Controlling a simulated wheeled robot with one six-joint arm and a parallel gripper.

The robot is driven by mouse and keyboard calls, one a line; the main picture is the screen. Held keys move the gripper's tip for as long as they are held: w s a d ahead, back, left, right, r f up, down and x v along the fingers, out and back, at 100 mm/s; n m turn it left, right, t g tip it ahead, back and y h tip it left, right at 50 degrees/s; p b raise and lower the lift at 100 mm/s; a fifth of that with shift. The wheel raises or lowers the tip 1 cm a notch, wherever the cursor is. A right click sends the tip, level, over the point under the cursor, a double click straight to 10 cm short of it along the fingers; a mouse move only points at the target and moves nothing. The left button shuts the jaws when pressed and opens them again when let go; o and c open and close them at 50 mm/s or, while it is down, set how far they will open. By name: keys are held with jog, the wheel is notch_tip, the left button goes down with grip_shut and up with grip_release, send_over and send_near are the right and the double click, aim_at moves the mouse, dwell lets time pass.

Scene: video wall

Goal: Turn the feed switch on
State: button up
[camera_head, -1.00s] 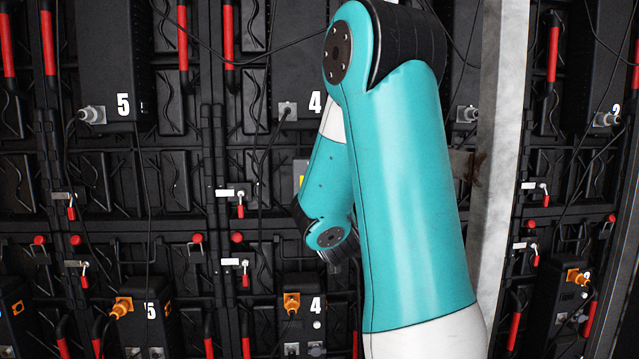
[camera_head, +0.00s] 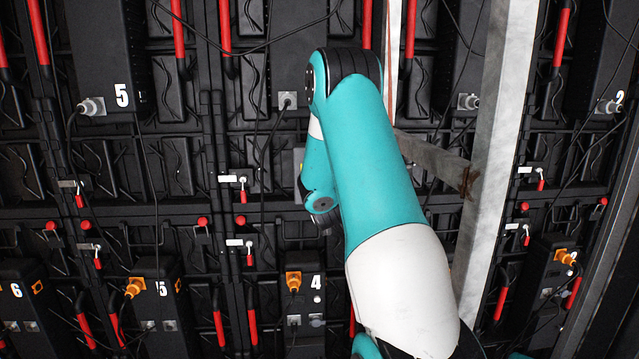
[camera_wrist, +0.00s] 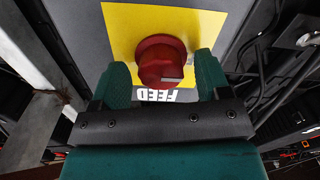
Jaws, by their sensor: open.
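The feed switch (camera_wrist: 162,62) is a red round knob on a yellow plate (camera_wrist: 120,20) in the wrist view. The word FEED (camera_wrist: 156,95) shows upside down just below it. My gripper (camera_wrist: 162,72) is open, with one green finger on each side of the knob. I cannot tell whether the fingers touch it. In the head view my arm hides the switch; an edge of a grey box (camera_head: 298,170) shows beside the arm.
A metal post (camera_head: 495,150) with a rusty crossbar (camera_head: 435,160) stands close right of my arm. The dark panel wall behind carries numbered boxes (camera_head: 155,300), red handles (camera_head: 225,30) and loose cables. Cables (camera_wrist: 285,65) also hang right of the yellow plate.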

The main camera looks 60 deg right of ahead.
jog(key=shift+c, duration=0.3)
jog(key=shift+a, duration=0.1)
jog(key=c, duration=0.9)
jog(key=shift+f+m+b, duration=0.1)
jog(key=shift+m+b, duration=0.2)
jog(key=shift+b, duration=0.25)
jog(key=shift+o, duration=0.2)
jog(key=m+b, duration=0.1)
jog(key=b, duration=0.2)
jog(key=m+b, duration=0.2)
jog(key=b, duration=0.1)
jog(key=shift+f+m, duration=0.2)
jog(key=shift+m, duration=0.1)
jog(key=m+b, duration=0.4)
jog(key=b, duration=0.1)
jog(key=m+b, duration=0.5)
jog(key=b, duration=0.1)
jog(key=m+b, duration=0.4)
jog(key=b, duration=0.2)
jog(key=shift+r+m, duration=0.35)
jog(key=shift+m, duration=0.05)
jog(key=shift+s+r, duration=0.1)
